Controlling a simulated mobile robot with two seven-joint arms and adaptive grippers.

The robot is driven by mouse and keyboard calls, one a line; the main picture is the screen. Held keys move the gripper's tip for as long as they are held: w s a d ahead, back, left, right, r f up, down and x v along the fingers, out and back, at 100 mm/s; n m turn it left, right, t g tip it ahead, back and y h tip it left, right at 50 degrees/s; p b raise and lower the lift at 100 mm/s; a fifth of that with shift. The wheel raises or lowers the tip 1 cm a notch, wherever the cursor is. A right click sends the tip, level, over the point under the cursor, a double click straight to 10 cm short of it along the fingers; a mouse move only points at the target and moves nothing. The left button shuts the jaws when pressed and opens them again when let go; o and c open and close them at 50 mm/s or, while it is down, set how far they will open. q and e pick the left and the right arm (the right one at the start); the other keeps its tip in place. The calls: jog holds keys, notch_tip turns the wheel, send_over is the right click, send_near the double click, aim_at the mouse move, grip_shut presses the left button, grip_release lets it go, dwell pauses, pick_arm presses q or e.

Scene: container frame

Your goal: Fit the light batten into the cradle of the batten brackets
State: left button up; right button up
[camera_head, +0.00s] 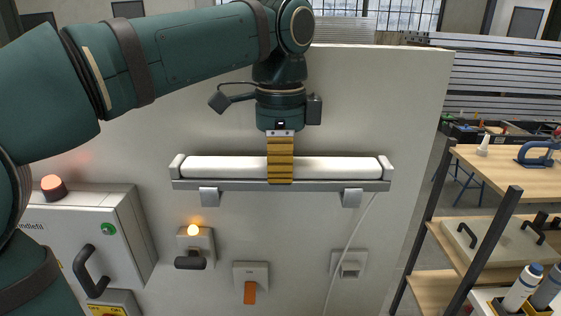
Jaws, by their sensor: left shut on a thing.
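The light batten (230,168) is a long white tube with pale end caps on a grey base strip. It lies level in front of the white wall panel. My left gripper (280,172) comes down from above and is shut on the middle of the batten, its yellow-striped fingers covering that part. Two small grey batten brackets, the left one (209,198) and the right one (351,199), show just under the base strip. Their upper parts are hidden behind it, and I cannot tell whether the batten sits in their cradles. My right gripper is not in view.
A grey cabinet (75,235) with a red lamp stands lower left. A lit orange lamp box (195,243), a switch with an orange lever (250,285) and a socket (348,266) are below the batten. A thin cable (347,245) hangs from its right part. Wooden shelving (510,175) stands right.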

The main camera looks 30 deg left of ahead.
pick_arm(q)
jog(key=shift+f+b, duration=0.65)
jog(key=shift+f, duration=0.25)
dwell(1.0)
jog(key=o, duration=1.3)
jog(key=shift+o, duration=0.2)
notch_tip(320, 180, up, 8)
jog(key=shift+d+f, duration=0.1)
jog(key=shift+f, duration=0.15)
jog(key=shift+r, duration=0.1)
